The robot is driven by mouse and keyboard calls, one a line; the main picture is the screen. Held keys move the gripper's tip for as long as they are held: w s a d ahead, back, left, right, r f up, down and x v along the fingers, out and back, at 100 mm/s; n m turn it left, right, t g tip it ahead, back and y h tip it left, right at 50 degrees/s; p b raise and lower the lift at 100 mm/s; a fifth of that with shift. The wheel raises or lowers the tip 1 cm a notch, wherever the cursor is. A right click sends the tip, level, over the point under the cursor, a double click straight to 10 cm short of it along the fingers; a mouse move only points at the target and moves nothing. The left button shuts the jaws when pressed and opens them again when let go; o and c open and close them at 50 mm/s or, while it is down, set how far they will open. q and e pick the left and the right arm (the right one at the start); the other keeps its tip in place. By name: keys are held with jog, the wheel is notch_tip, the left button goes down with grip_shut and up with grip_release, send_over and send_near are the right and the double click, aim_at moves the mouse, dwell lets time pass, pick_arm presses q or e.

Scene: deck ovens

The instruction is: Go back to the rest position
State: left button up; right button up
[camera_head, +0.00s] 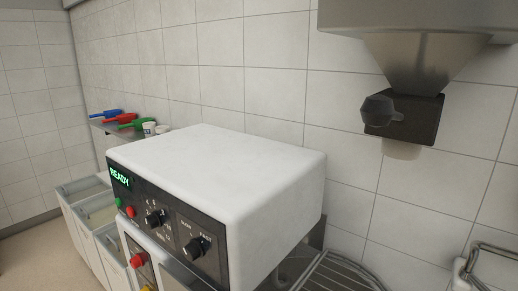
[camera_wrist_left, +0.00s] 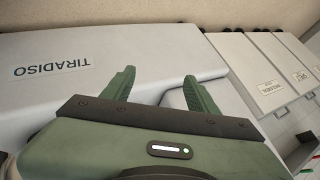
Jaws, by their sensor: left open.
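My left gripper (camera_wrist_left: 160,85) shows in the left wrist view, with two green fingers spread apart and nothing between them. A large pale panel or lid (camera_wrist_left: 60,62) with upside-down lettering, which seems to read TIRADISO, lies beyond the fingers. I cannot tell the gap between it and the fingertips. Neither gripper shows in the head view, and my right gripper is in no view.
A white machine (camera_head: 220,165) with a green READY display and knobs fills the head view's middle. A steel hopper (camera_head: 420,60) with a dark valve hangs at upper right. Pale bins (camera_head: 72,215) stand at left, below a shelf with coloured scoops (camera_head: 105,114).

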pick_arm(q)
jog(key=s+d+f+n+g, duration=0.2)
jog(key=s+d+f, duration=0.1)
jog(key=s, duration=0.6)
jog(key=s+d+f+n+g, duration=0.1)
jog(key=s+d+f, duration=0.3)
jog(key=s, duration=0.5)
jog(key=s+d+f+n+g, duration=0.2)
jog(key=s+d+f+g, duration=0.2)
jog(key=s, duration=0.5)
notch_tip(320, 180, down, 2)
jog(key=shift+s+f+n+h, duration=0.1)
jog(key=shift+s+n+h, duration=0.2)
jog(key=shift+w, duration=0.1)
